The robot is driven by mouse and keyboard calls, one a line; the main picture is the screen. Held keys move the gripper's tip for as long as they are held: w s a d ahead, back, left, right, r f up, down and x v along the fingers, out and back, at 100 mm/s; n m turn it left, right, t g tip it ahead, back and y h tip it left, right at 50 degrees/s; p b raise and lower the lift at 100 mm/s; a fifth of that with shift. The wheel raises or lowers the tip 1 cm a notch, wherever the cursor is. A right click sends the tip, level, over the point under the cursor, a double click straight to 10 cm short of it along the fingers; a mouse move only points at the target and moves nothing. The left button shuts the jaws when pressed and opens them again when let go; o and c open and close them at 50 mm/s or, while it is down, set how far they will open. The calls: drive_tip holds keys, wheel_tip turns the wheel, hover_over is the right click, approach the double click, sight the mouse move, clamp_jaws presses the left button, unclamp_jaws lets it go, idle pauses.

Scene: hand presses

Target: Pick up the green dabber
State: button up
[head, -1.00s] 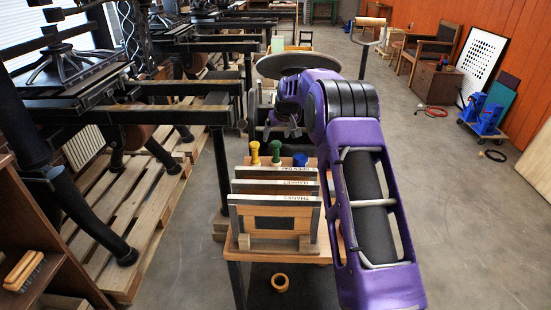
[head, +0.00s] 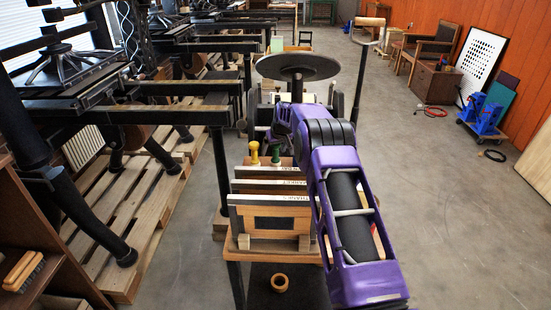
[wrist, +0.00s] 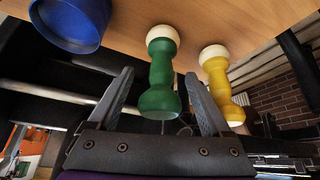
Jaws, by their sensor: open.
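The green dabber (head: 275,155) stands upright at the back of the small wooden stand, just right of the yellow dabber (head: 254,153). In the wrist view the green dabber (wrist: 158,82) shows between the two fingers of my gripper (wrist: 160,74), with space on both sides. My gripper is open and empty. How far the fingertips are from the dabber in depth is hard to tell. In the head view my purple arm hides the gripper's fingers.
The yellow dabber (wrist: 217,80) is close to the right finger in the wrist view. A blue round object (wrist: 68,22) is at upper left there. Upright framed boards (head: 270,205) stand in front of the dabbers.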

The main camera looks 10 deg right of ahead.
drive_tip(key=shift+c, duration=0.3)
clamp_jaws()
drive_tip(key=shift+r, duration=0.1)
